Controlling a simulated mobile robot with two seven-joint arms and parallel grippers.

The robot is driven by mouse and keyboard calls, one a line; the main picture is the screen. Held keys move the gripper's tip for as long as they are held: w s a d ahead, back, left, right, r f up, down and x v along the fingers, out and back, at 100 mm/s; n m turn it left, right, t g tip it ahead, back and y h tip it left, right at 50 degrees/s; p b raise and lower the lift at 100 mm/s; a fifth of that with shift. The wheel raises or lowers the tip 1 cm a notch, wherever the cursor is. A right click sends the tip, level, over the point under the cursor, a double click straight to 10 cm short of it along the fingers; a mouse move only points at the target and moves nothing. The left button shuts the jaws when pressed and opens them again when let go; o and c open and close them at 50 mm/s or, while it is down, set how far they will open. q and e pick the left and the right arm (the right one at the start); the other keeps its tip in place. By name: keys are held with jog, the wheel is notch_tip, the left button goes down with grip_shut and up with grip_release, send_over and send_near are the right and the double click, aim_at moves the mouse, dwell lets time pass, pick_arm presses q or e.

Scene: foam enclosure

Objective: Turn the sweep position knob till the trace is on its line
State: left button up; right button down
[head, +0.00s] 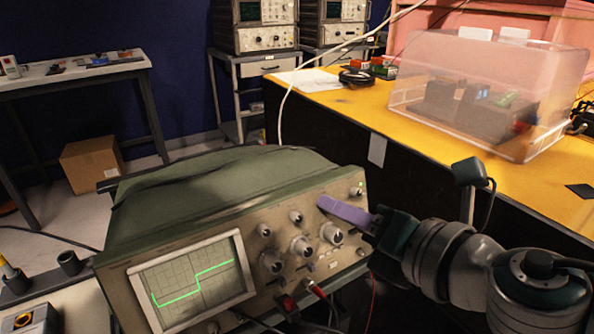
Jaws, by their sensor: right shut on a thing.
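The oscilloscope (215,235) stands in the lower middle, its knob panel facing me at an angle. Its screen (193,284) shows a green trace that runs low at left, then steps up at right; I cannot tell a separate target line from the grid. My right gripper (324,203) reaches in from the right, its purple finger against the upper part of the panel. It is shut on a knob that the finger hides, which I take to be the sweep position knob. A large knob (332,233) shows just below the finger. My left gripper is out of view.
Several other knobs (302,246) sit close by on the panel, with cables plugged in below. A yellow bench (340,115) with a clear cover (480,75) is at right. A cardboard box (92,165) lies on the floor at left.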

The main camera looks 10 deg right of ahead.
dwell(0.3)
jog(key=m, duration=0.3)
jog(key=shift+m, duration=0.4)
jog(key=shift+m+h, duration=0.3)
jog(key=shift+m, duration=1.8)
jog(key=c, duration=0.8)
grip_release()
jog(key=shift+c, duration=0.2)
